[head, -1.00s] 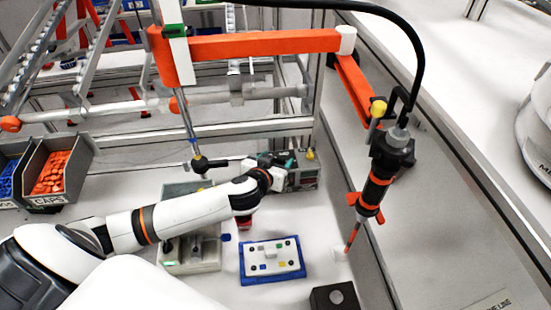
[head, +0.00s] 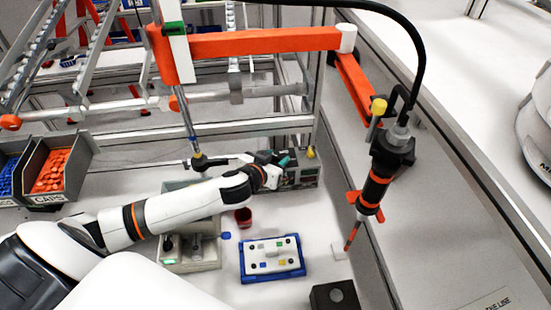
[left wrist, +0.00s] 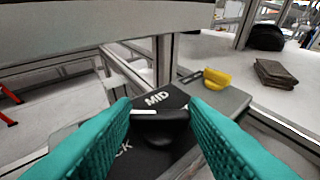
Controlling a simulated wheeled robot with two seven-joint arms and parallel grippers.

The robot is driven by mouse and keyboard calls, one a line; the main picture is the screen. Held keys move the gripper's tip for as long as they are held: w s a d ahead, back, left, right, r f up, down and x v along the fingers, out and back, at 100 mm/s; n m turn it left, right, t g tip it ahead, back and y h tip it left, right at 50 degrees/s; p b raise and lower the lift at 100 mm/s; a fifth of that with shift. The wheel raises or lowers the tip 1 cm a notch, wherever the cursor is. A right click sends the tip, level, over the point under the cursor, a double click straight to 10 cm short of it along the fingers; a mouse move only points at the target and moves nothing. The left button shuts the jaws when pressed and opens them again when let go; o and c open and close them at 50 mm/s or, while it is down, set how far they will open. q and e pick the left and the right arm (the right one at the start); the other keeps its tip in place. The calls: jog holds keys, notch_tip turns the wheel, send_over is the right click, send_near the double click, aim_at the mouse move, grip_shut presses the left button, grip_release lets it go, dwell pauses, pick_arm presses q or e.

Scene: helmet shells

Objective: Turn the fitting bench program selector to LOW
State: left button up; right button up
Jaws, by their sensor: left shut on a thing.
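The fitting bench program selector is a black knob (left wrist: 162,122) on a dark panel of a grey box (head: 303,172) at the back of the bench. The white word MID shows just beyond the knob in the left wrist view; a partly covered word ending in CK shows at lower left. No LOW mark is readable. My left gripper (left wrist: 160,118) is shut on the knob, one teal finger on each side. In the head view, the left gripper (head: 281,162) is at the box's left end. Which mark the knob points to is unclear. My right gripper is not in view.
A yellow knob (left wrist: 217,78) stands on the box beside the dark panel. A blue-edged tray (head: 272,277), a red cup (head: 243,217) and a grey fixture (head: 205,262) lie nearer. A hanging black and orange driver (head: 376,185) is at right. Bins (head: 72,155) stand at left.

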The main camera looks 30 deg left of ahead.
pick_arm(q)
jog(key=shift+a+r+m+h, duration=0.1)
jog(key=shift+a+m+h, duration=0.1)
jog(key=shift+m+h, duration=0.6)
jog(key=m+h+p, duration=0.1)
jog(key=m+g+h, duration=0.1)
jog(key=shift+w+a+r+h+p, duration=0.1)
jog(key=shift+w+a+h+p, duration=0.1)
jog(key=shift+h+p, duration=0.2)
jog(key=shift+a+m+g+h, duration=0.1)
jog(key=shift+m+g+h, duration=0.3)
jog(key=shift+m+h, duration=1.1)
jog(key=o, duration=1)
jog(key=shift+g, duration=0.3)
